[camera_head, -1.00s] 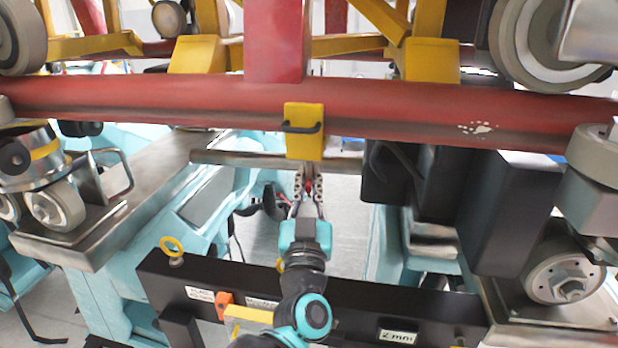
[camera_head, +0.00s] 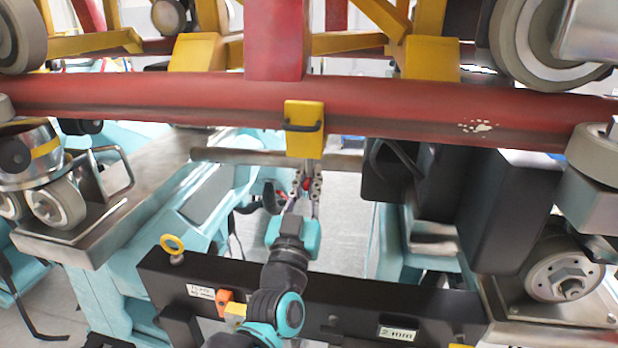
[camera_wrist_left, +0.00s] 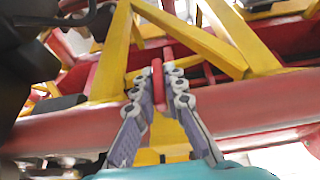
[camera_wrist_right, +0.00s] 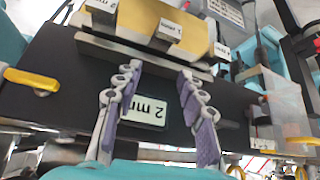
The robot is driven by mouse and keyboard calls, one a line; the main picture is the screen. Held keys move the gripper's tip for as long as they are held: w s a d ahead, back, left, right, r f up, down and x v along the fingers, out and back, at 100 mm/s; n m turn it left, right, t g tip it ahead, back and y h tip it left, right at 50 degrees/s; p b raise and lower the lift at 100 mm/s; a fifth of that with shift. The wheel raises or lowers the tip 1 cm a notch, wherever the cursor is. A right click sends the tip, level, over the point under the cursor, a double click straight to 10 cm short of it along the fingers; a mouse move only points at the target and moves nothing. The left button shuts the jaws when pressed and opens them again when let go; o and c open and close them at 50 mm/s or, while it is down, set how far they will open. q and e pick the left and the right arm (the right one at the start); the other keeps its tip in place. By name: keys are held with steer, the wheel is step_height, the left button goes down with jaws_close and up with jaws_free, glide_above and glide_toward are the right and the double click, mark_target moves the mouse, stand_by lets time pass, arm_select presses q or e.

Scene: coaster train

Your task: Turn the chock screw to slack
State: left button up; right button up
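A slim red bar (camera_wrist_left: 157,82), which I take to be the handle of the chock screw, stands upright between the fingertips of my left gripper (camera_wrist_left: 157,84). The fingers are drawn in close and appear to touch it on both sides. In the head view this gripper (camera_head: 306,183) points up under a yellow block (camera_head: 305,140) with a black handle, on the red tube. The screw's body is hidden, and its slack or tight state cannot be read. My right gripper (camera_wrist_right: 147,88) is open and empty, before a black beam; the head view does not show it.
The red tube (camera_head: 210,105) crosses above my left gripper. The black beam (camera_head: 350,300) with a "2 mm" label (camera_head: 397,333) lies across the front. Dark boxes (camera_head: 510,210) hang to the right. Wheels (camera_head: 560,275) stand at both sides.

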arm_select(q)
steer(key=o, duration=0.3)
steer(key=shift+o, duration=0.2)
steer(key=shift+s, duration=0.1)
steer(key=v, duration=1.1)
steer(key=shift+s+a, duration=0.2)
steer(key=shift+s, duration=0.2)
steer(key=shift+f, duration=0.1)
